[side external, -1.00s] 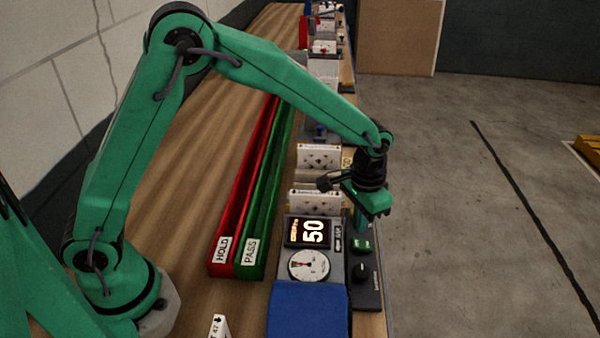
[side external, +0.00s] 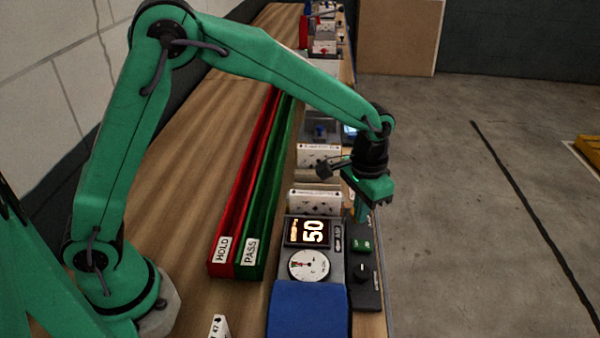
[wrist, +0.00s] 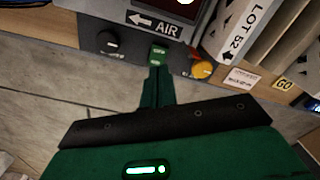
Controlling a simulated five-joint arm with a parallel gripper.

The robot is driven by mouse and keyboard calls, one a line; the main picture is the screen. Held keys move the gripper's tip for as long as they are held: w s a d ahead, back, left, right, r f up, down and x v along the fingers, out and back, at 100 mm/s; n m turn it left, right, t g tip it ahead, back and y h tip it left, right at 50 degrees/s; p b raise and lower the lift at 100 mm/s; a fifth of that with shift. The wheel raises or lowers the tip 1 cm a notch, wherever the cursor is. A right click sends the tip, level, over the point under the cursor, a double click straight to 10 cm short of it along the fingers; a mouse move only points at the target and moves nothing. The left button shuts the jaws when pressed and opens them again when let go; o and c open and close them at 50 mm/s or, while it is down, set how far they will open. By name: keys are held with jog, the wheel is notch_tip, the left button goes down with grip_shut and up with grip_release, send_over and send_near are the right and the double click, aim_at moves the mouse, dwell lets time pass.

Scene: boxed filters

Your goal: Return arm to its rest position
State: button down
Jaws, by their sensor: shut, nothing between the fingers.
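My gripper (side external: 362,216) is at the end of my green arm. It points down over the black control box (side external: 366,286) at the right edge of the bench, apart from any filter. In the wrist view its fingers (wrist: 157,88) are together, with nothing held. Their tips appear just in front of the green button (wrist: 159,52). Whether they touch it is hard to tell, but the side view shows a gap above the button (side external: 361,245).
A lit display (side external: 307,232) reads 50, above a round gauge (side external: 309,265) and a blue block (side external: 308,312). White filter boxes (side external: 316,199) stand behind. Red HOLD (side external: 222,250) and green PASS (side external: 249,252) channels run along the left. Open floor lies right.

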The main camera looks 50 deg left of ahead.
jog(key=s+a+r+n+t, duration=0.2)
jog(key=s+a+r+t, duration=0.2)
jog(key=s+a+r, duration=1.05)
jog(key=s+a+n+t, duration=0.1)
jog(key=s+a, duration=0.1)
jog(key=s, duration=0.5)
jog(key=shift+s+a+t, duration=0.15)
jog(key=shift+s+t, duration=0.1)
jog(key=shift+t, duration=0.05)
jog(key=shift+w+r, duration=0.15)
jog(key=w+d+r+m+g, duration=0.1)
jog(key=w+d+m+g, duration=0.2)
jog(key=w, duration=0.4)
jog(key=w+d+r+m+g, duration=0.1)
jog(key=w+d+m, duration=0.1)
jog(key=w+d, duration=0.45)
jog(key=w+d+f+m+g, duration=0.3)
jog(key=w+d+f+m, duration=0.1)
jog(key=w+d+f, duration=0.5)
jog(key=shift+w+d+f+y, duration=0.3)
jog(key=shift+w+f, duration=0.2)
jog(key=shift+w, duration=0.35)
